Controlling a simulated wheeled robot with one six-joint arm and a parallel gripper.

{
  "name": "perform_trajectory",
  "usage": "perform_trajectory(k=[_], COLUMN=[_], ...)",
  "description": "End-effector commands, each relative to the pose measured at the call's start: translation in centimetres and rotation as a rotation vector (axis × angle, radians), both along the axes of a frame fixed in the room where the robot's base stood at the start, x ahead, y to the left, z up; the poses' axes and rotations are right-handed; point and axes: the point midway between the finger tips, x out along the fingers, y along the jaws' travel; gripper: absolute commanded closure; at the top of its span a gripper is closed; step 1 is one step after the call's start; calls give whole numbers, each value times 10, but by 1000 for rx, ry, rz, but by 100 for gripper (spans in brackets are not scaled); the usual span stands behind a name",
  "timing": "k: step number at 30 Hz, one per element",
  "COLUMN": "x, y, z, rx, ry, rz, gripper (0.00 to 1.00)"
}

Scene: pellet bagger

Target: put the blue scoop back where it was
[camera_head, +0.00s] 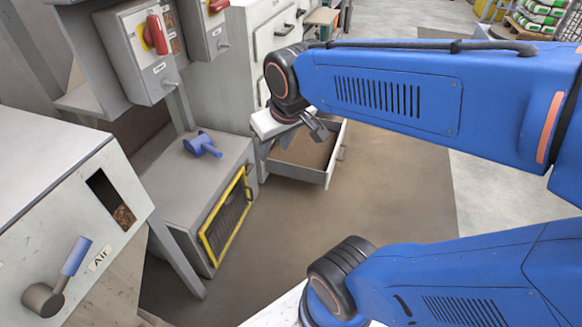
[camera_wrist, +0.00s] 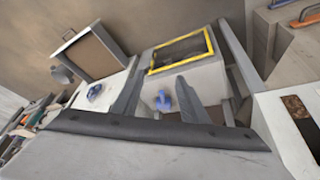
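The blue scoop (camera_head: 203,145) lies on the top of a low grey box (camera_head: 180,168), its handle toward the yellow-framed front. In the wrist view a blue shape that looks like this scoop (camera_wrist: 163,100) shows between my two fingers, beyond them and apart from them. My gripper (camera_head: 291,139) is right of the scoop, in front of the white cabinet and by the open drawer. Its fingers stand apart with nothing between them; the wrist view shows both of them (camera_wrist: 160,76). The scoop's underside is hidden.
An open drawer (camera_head: 325,180) with brown contents juts from the white cabinet (camera_head: 241,55). Grey switch boxes (camera_head: 135,45) hang above the low box. A grey machine (camera_head: 75,210) with a blue-handled lever stands at left. A second blue item (camera_wrist: 95,92) is unclear. Floor in front is clear.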

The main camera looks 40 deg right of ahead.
Motion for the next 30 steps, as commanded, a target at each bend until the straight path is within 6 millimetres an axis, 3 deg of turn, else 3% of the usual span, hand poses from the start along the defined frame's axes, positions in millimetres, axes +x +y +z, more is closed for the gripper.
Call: perform_trajectory(k=[4,10,30], x=[-42,-72,-77], y=[3,6,7], z=[-2,-7,-8], rx=[25,45,49], ry=[-5,-1,0], rz=[-6,-8,-8], gripper=[60,60,60])
